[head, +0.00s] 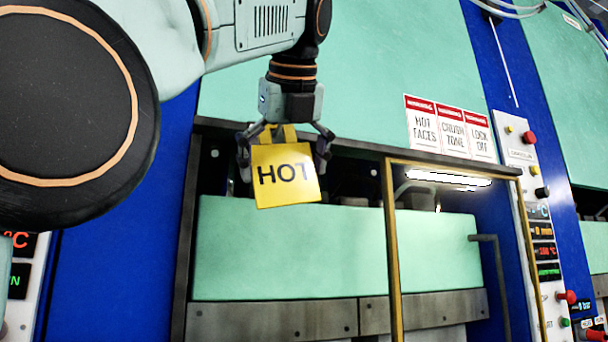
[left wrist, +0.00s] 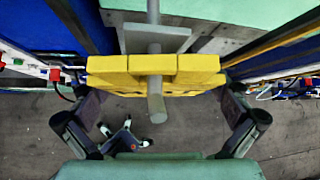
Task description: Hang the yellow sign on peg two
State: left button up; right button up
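The yellow sign (head: 286,178), marked HOT, hangs upright with slight tilt below my left gripper (head: 284,158) in the head view. The gripper's two fingers sit against its left and right edges, shut across its width. In the left wrist view the sign (left wrist: 108,65) is seen from above, between the fingertips of my left gripper (left wrist: 158,98). A grey peg (left wrist: 157,106) runs beneath the middle of the sign's top bar, and its free end sticks out on the near side. Whether the bar rests on it I cannot tell. No peg number is readable. My right gripper is out of view.
Behind the sign is the press opening with a pale green block (head: 290,250) and a yellow frame post (head: 392,250). Warning signs (head: 450,127) hang above right. A control panel (head: 540,230) stands at right. Grey floor (left wrist: 190,140) lies below.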

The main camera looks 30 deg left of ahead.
pick_arm(q)
jog(key=shift+s+d, duration=0.1)
jog(key=shift+s, duration=0.1)
jog(key=shift+s+d+r, duration=0.2)
jog(key=shift+r, duration=0.3)
jog(key=s+d+b, duration=0.2)
jog(key=s+d, duration=0.4)
jog(key=d, duration=0.1)
jog(key=w+d+f+n+g+b, duration=0.1)
jog(key=w+f+b, duration=0.1)
jog(key=w+f, duration=0.7)
jog(key=w+d+f+n+g+b, duration=0.2)
jog(key=w+f, duration=0.8)
jog(key=f, duration=0.8)
jog(key=shift+w+g+b, duration=0.25)
jog(key=shift+g+b, duration=0.05)
jog(key=shift+b, duration=0.2)
jog(key=shift+f, duration=0.1)
